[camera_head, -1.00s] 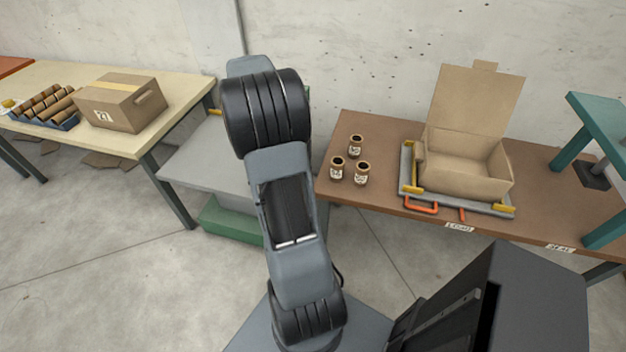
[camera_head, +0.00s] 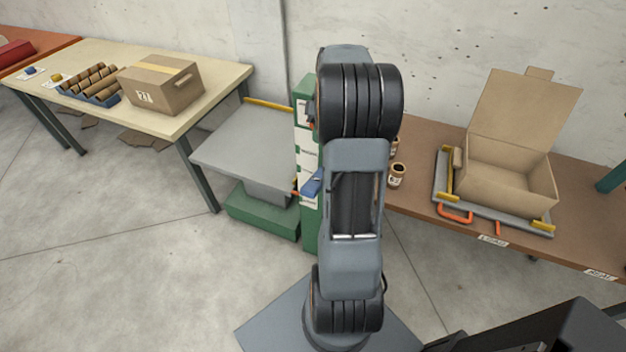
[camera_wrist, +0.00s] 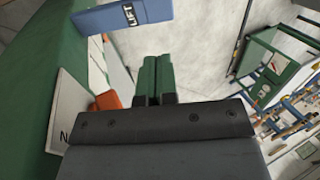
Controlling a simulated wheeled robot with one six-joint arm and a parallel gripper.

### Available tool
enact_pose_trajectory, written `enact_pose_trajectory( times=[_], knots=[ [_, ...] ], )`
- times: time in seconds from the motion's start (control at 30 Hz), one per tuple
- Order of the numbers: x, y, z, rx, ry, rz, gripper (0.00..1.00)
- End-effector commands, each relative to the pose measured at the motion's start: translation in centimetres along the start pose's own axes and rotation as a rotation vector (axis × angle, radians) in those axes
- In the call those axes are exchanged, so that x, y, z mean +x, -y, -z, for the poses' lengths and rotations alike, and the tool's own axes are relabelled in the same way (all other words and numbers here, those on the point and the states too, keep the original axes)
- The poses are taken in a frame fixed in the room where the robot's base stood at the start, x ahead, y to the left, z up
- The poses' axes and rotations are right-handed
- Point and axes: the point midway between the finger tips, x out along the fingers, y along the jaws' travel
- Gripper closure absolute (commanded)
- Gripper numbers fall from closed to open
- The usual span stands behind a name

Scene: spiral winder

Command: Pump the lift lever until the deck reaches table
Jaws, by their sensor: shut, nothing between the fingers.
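The lift's grey deck (camera_head: 240,140) sits above a green base (camera_head: 262,213), between two tables. It appears lower than the cream table top. A green post (camera_head: 310,228) with white labels stands at its right, partly behind my arm. A blue lever pad (camera_head: 312,183) juts from beside the post. In the wrist view a blue plate marked LIFT (camera_wrist: 122,15) is at the top, just beyond and left of my gripper (camera_wrist: 155,62). My gripper's fingers are shut and empty, with no clear contact on the plate. My arm hides the gripper in the head view.
The cream table (camera_head: 222,84) holds a closed carton (camera_head: 162,84) and a blue tray of brown rolls (camera_head: 92,84). The brown table (camera_head: 415,150) at right holds an open carton (camera_head: 508,180) on a grey plate and labelled jars (camera_head: 397,175). Floor at the front left is clear.

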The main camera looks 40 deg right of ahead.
Motion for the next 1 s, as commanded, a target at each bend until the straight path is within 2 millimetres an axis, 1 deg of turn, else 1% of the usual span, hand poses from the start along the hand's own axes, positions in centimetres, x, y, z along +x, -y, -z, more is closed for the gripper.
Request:
enact_pose_trajectory(
  times=[0.17, 0.27, 0.7, 0.9, 1.0],
  knots=[
    [0.5, 0.0, 0.0, 0.000, 0.001, 0.002, 1.00],
    [1.5, 0.0, 0.0, 0.000, 0.001, 0.003, 1.00],
    [9.5, 0.1, 0.0, 0.000, 0.002, 0.004, 1.00],
    [12.2, 0.1, 0.0, -0.001, 0.002, 0.003, 1.00],
    [13.1, 0.1, 0.0, -0.001, 0.002, 0.002, 1.00]
  ],
)
